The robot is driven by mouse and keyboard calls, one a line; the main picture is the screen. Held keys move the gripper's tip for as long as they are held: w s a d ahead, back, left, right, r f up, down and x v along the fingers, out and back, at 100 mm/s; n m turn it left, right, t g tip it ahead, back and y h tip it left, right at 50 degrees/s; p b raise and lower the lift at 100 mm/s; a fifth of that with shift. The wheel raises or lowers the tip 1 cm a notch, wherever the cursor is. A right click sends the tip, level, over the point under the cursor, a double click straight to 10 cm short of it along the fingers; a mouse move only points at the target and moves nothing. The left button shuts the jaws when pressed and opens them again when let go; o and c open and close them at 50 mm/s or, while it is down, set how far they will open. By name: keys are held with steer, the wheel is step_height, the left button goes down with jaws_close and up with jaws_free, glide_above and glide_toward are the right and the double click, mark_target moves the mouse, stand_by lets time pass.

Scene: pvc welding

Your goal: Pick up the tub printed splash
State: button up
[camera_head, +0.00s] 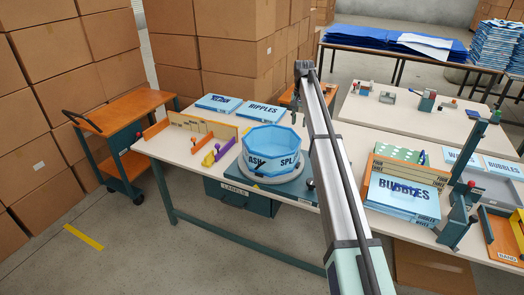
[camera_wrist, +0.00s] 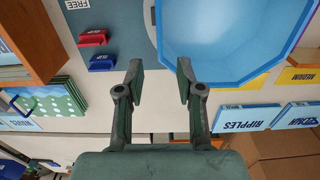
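The tub printed SPLASH (camera_head: 272,150) is light blue, open-topped and many-sided. It stands upright on a round grey base (camera_head: 256,180) on the white table, and its print shows as "ASH" and "SPL" in the head view. In the wrist view the tub (camera_wrist: 225,40) fills the upper right and looks empty inside. My gripper (camera_wrist: 160,75) is open with nothing between its fingers. Its right fingertip overlaps the tub's left wall edge in the picture, and its left fingertip lies outside the tub. I cannot tell whether either touches it.
Flat BUBBLES sheets (camera_head: 400,197) lie right of my arm, and RIPPLES sheets (camera_head: 259,111) lie behind the tub. A purple-handled tool (camera_head: 226,146) is left of the tub. An orange cart (camera_head: 125,125) and stacked cartons (camera_head: 235,60) stand beyond.

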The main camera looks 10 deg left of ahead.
steer(key=p, duration=0.4)
glide_toward(297, 152)
steer(key=f, duration=0.5)
steer(key=shift+w+f, duration=0.15)
steer(key=shift+w, duration=0.15)
steer(key=shift+w+a+f+p, duration=0.1)
steer(key=shift+f+p, duration=1.1)
steer(key=shift+f, duration=1.45)
steer(key=shift+r, duration=0.1)
jaws_close()
